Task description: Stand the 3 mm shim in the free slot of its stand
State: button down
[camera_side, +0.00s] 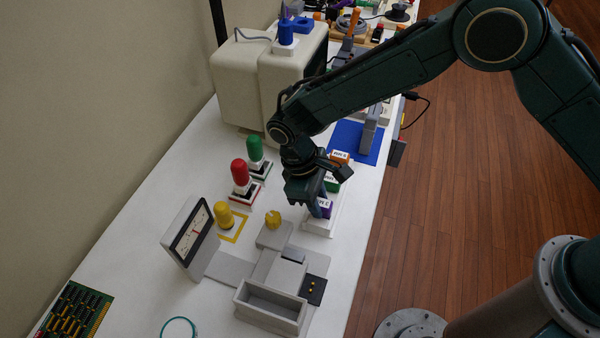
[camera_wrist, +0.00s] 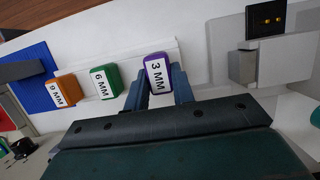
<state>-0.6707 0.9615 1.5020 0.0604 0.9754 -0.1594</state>
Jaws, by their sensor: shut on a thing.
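The 3 mm shim (camera_wrist: 157,74) has a purple cap with a white "3 MM" label. My gripper (camera_wrist: 160,86) is shut on it, one finger on each side. In the side view the purple shim (camera_side: 325,207) shows under my gripper (camera_side: 314,203), at the near end of the white stand (camera_side: 318,229). The green 6 mm shim (camera_wrist: 106,81) and the orange 9 mm shim (camera_wrist: 65,90) stand in a row beside it in the stand (camera_wrist: 130,71). The shim's lower end and the slot are hidden, so I cannot tell how deep it sits.
A grey fixture with an open tray (camera_side: 270,306) stands in front of the stand. A dial meter (camera_side: 192,232) and yellow, red (camera_side: 240,172) and green knobs are to the left. A blue mat (camera_side: 350,140) lies behind. The table edge is close on the right.

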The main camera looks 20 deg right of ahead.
jog(key=shift+f, duration=0.6)
jog(key=c, duration=1.1)
grip_release()
jog(key=v, duration=1.3)
jog(key=shift+r, duration=0.35)
jog(key=shift+w, duration=0.1)
